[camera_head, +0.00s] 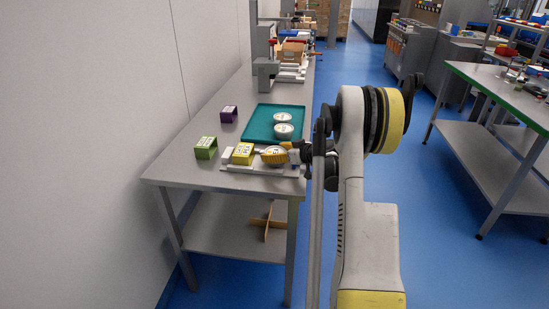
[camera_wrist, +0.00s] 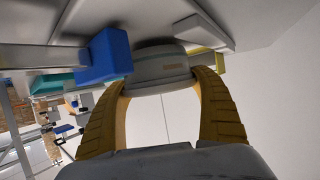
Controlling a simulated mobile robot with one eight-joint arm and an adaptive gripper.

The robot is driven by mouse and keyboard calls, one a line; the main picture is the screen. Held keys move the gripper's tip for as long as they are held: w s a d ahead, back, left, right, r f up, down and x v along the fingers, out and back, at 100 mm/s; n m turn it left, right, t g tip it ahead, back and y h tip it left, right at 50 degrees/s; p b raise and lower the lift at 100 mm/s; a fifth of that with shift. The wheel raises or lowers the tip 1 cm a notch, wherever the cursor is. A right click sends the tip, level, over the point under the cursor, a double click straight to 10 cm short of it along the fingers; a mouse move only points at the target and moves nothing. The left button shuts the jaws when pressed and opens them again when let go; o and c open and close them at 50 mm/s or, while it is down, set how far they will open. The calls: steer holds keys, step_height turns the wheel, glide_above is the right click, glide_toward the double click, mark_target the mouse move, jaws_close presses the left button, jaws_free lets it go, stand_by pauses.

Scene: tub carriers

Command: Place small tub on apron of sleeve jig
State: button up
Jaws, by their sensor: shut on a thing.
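My gripper (camera_head: 291,148) has its yellow fingers shut on a small pale round tub (camera_head: 273,157) with a printed lid. In the wrist view the tub (camera_wrist: 158,70) sits between both fingertips. In the head view it is over the right part of the sleeve jig (camera_head: 233,167), a pale low base at the table's near edge, just right of the yellow sleeve (camera_head: 242,153). I cannot tell whether the tub touches the jig's apron. A blue block (camera_wrist: 105,56) is close beside the tub in the wrist view.
A teal tray (camera_head: 262,113) behind the jig holds two more tubs (camera_head: 284,130). A green sleeve (camera_head: 206,148) and a purple sleeve (camera_head: 229,114) stand to the left on the grey table (camera_head: 180,172). Grey equipment (camera_head: 265,70) stands farther back.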

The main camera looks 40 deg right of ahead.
steer(key=shift+f, duration=0.25)
steer(key=o, duration=0.9)
steer(key=shift+f, duration=0.25)
steer(key=o, duration=0.5)
steer(key=shift+r, duration=0.1)
